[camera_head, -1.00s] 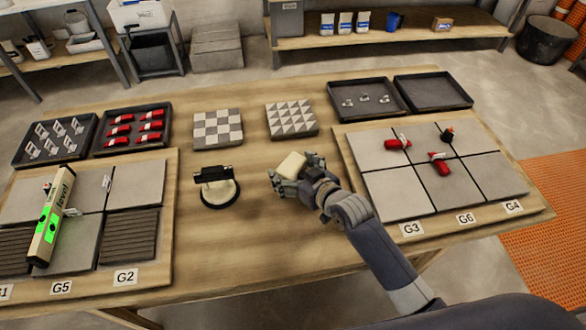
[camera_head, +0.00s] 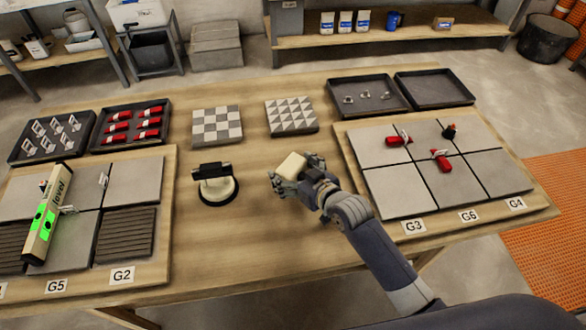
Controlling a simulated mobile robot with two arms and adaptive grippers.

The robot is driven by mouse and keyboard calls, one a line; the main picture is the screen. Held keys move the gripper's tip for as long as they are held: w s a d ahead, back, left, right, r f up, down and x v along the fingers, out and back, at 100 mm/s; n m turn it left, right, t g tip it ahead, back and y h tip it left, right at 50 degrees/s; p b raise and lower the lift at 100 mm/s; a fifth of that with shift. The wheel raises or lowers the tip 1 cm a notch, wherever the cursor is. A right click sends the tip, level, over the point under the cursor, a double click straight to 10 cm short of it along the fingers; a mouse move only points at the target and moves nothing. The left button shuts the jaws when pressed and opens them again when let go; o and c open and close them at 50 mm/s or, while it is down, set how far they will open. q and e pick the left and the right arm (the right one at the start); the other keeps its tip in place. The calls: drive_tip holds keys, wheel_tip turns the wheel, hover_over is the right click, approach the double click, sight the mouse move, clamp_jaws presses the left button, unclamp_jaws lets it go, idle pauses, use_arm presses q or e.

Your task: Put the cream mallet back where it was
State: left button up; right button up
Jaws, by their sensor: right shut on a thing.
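The cream mallet (camera_head: 291,166) shows as a pale block-shaped head at the fingers of my right gripper (camera_head: 284,179). The gripper is shut on it, over the middle of the wooden table. Its handle is hidden by the hand, and I cannot tell whether the head touches the table top. My left gripper is not in view.
A suction cup tool (camera_head: 218,190) stands left of my right gripper. Two patterned tiles, a checkered one (camera_head: 217,126) and a triangle one (camera_head: 291,118), lie behind. The left board (camera_head: 150,190) carries a level (camera_head: 48,213); the right board (camera_head: 345,137) holds grey tiles with red wedges (camera_head: 441,161).

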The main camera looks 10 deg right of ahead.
drive_tip(key=o, duration=1.3)
drive_tip(key=shift+r, duration=0.1)
drive_tip(key=shift+f, duration=0.2)
drive_tip(key=v, duration=1.2)
drive_tip(key=shift+r, duration=0.2)
